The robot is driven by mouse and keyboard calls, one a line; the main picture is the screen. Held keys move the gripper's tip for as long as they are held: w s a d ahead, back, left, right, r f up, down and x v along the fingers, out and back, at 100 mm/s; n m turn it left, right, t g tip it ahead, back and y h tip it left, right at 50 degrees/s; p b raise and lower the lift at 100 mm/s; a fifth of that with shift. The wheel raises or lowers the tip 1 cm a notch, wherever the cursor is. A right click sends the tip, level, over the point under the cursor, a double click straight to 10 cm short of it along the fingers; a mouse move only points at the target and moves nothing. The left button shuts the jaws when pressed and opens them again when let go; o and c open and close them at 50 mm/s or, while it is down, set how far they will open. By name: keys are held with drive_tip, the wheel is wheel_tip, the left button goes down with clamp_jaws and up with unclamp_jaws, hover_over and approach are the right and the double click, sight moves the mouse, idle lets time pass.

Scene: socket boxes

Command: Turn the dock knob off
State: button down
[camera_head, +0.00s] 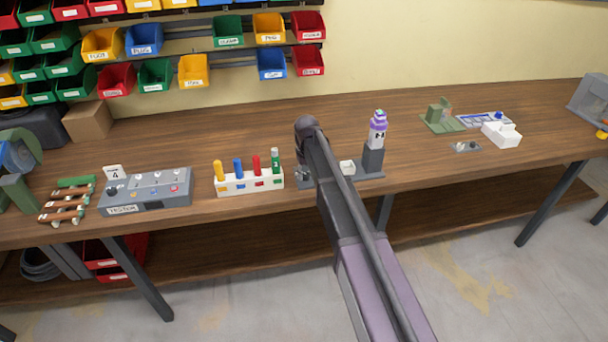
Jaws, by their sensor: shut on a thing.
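The dock is a grey base (372,168) on the bench with a dark upright block (373,157) at its right end. A white and purple cylinder (377,132) stands upright on that block. A small white block (347,167) sits on the base beside my arm. A small grey part (303,177) shows left of my arm; I cannot tell whether it is the dock's left end or its knob. My arm crosses in front of the dock's left side and hides much of it. My gripper and its fingertips are hidden behind the arm, so any contact with the knob is unseen.
A white rack (250,184) with several coloured pegs stands close left of my arm. Farther left is a grey tester box (145,190). To the right are a green fixture (440,117) and a white box (501,134). The bench (420,165) is clear right of the dock.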

drive_tip(key=shift+w+n, duration=0.2)
drive_tip(key=shift+n, duration=0.5)
drive_tip(key=shift+a, duration=0.1)
drive_tip(key=shift+c, duration=1.5)
unclamp_jaws()
drive_tip(key=shift+s+r, duration=0.1)
